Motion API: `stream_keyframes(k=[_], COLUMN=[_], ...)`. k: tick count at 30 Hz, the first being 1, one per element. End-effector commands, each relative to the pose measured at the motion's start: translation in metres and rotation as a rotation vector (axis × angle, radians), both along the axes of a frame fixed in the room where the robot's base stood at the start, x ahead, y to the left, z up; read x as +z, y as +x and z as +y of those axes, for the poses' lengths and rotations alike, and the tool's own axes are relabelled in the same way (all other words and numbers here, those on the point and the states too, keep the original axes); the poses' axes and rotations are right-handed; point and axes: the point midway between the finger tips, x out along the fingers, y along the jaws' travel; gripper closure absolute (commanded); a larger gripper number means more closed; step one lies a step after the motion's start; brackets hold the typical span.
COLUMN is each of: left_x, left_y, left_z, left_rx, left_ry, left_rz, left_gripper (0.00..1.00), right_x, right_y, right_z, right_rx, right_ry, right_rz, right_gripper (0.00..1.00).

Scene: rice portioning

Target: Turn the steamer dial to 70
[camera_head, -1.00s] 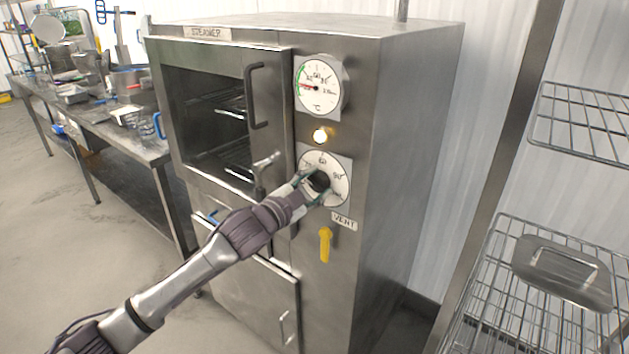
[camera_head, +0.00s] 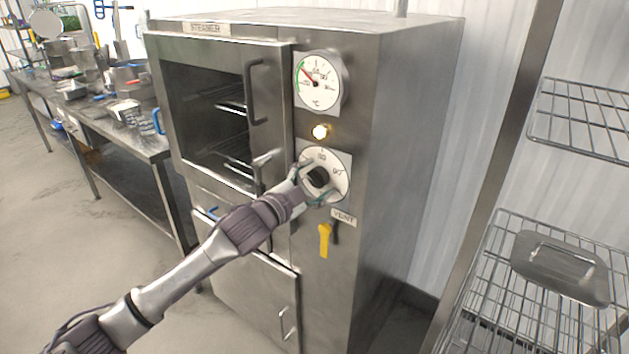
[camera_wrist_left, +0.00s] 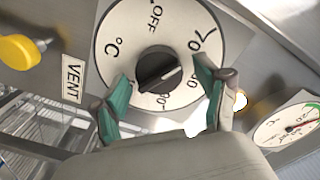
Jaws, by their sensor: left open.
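The steamer (camera_head: 335,250) shows in the head view with its round white dial (camera_head: 338,170) on the front panel under a lit lamp. The dial also shows in the wrist view (camera_wrist_left: 120,55), with OFF at the top and 70 at the upper right. Its black knob (camera_wrist_left: 158,68) sits at a slant; I cannot read its exact setting. My left gripper (camera_head: 311,186) is at the dial, open, its teal-padded fingers on either side of the knob (camera_wrist_left: 163,92) and apart from it. My right gripper is out of view.
A temperature gauge (camera_head: 317,82) and the lamp (camera_head: 320,131) are above the dial. A yellow vent handle (camera_head: 324,240) hangs below. The steamer door handle (camera_head: 250,92) is to the left. A wire rack (camera_head: 500,285) with a metal lid (camera_head: 560,267) stands at right.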

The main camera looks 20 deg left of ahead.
Motion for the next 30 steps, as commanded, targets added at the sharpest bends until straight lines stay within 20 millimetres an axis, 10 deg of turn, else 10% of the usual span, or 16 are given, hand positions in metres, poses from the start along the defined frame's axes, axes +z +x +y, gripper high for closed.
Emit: stream_keyframes(k=[8,21,30], left_x=[-0.001,-0.002,0.000], left_y=[-0.010,-0.092,-0.113], left_z=[0.004,0.033,0.041], left_rx=[0.001,0.000,-0.001], left_ry=[0.000,0.002,0.000], left_rz=[0.001,0.003,0.001], left_gripper=[0.26,0.26,0.26], right_x=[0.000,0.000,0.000], right_y=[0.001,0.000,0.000], right_z=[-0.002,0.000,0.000], right_rx=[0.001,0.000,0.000], right_ry=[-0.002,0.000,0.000], right_rz=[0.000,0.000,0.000], right_gripper=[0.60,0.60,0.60])
